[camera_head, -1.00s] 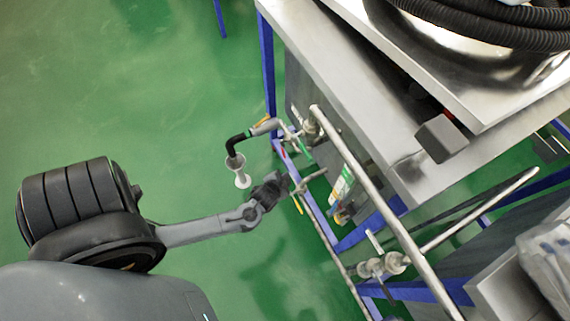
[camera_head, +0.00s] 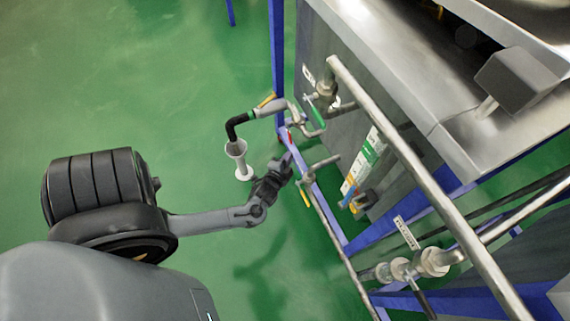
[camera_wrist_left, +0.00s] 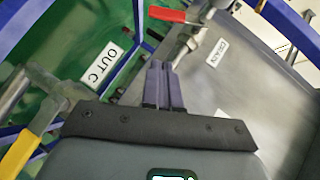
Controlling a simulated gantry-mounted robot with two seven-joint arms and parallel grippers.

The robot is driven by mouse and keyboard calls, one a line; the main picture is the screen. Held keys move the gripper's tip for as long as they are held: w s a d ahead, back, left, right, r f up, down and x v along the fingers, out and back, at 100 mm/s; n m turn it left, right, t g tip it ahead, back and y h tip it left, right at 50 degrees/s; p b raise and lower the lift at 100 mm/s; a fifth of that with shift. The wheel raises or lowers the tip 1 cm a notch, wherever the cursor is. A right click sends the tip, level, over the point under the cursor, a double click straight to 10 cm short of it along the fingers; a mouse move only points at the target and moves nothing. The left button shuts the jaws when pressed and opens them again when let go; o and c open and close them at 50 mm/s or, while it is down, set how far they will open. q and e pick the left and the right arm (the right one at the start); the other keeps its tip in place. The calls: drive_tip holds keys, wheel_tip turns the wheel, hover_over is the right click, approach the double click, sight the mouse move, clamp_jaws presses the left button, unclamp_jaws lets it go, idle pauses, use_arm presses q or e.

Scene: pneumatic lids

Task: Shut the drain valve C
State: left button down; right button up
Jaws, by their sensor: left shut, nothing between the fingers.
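A valve with a red lever (camera_wrist_left: 167,14) sits on a metal pipe (camera_wrist_left: 187,42) at the top of the left wrist view, beside a plate marked DRAIN (camera_wrist_left: 217,52). The lever points left, at an angle to the pipe. In the head view a small red part (camera_head: 289,137) shows just beyond my left gripper (camera_head: 288,158). My left gripper's fingers (camera_wrist_left: 160,72) are shut and empty, pointing toward the red-lever valve, with a visible gap in the wrist picture. My right gripper is out of view.
A yellow lever (camera_wrist_left: 20,152) is at the lower left of the wrist view. In the head view, a green-lever valve (camera_head: 317,112), a black hose elbow with a white funnel (camera_head: 240,160), a long steel pipe (camera_head: 400,160) and blue frame bars are close by. Green floor is open at left.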

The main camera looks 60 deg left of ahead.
sight(290, 137)
use_arm(q)
drive_tip(key=w+a+f+b, duration=0.3)
drive_tip(key=w+a+b, duration=0.1)
drive_tip(key=a, duration=0.3)
drive_tip(key=shift+w+f+b, duration=0.25)
drive_tip(key=shift+f+b, duration=0.15)
drive_tip(key=shift+b, duration=0.35)
drive_tip(key=shift+a+f+y, duration=0.1)
drive_tip(key=shift+f+y, duration=0.1)
drive_tip(key=shift+y, duration=0.1)
